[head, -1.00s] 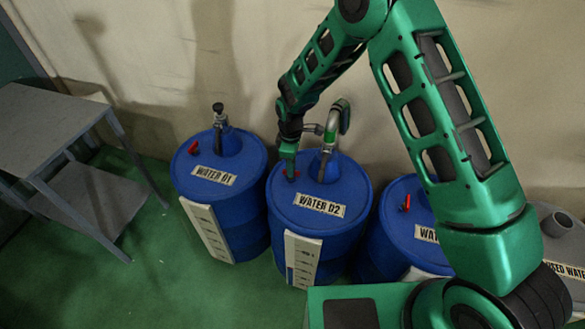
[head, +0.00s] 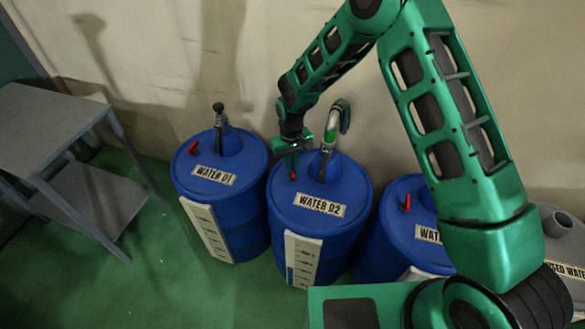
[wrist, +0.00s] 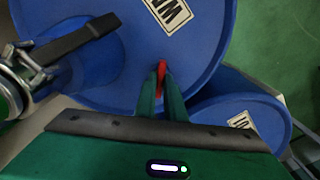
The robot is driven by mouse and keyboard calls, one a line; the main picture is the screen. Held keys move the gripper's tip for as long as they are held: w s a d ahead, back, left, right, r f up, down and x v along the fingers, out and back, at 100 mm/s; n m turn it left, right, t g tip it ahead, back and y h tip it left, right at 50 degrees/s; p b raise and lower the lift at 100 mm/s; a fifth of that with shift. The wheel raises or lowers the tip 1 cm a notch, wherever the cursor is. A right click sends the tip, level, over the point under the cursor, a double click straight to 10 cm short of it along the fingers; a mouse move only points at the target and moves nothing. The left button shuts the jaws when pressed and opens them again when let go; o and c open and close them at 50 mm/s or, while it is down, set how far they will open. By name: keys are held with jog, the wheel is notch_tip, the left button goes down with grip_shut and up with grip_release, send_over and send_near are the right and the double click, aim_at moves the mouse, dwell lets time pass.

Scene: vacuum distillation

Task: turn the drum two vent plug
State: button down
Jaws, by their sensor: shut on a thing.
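The WATER 02 drum (head: 300,225) is the middle blue drum in the head view, and its blue top (wrist: 200,60) fills much of the wrist view. Its red vent plug (head: 293,177) is on the lid, left of the pump pipe. My gripper (head: 291,163) points down onto the plug. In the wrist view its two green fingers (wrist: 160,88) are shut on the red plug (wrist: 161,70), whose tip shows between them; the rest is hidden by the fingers.
A pump with a curved pipe (head: 331,135) stands close beside my gripper. The WATER 01 drum (head: 245,225) is to the left and another blue drum (head: 408,240) to the right, both with red plugs. A grey shelf table (head: 60,130) stands far left. Green floor lies clear in front.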

jog(key=m, duration=0.4)
jog(key=shift+s, duration=0.1)
jog(key=shift+m, duration=2.2)
jog(key=c, duration=1.8)
grip_release()
jog(key=shift+c, duration=0.2)
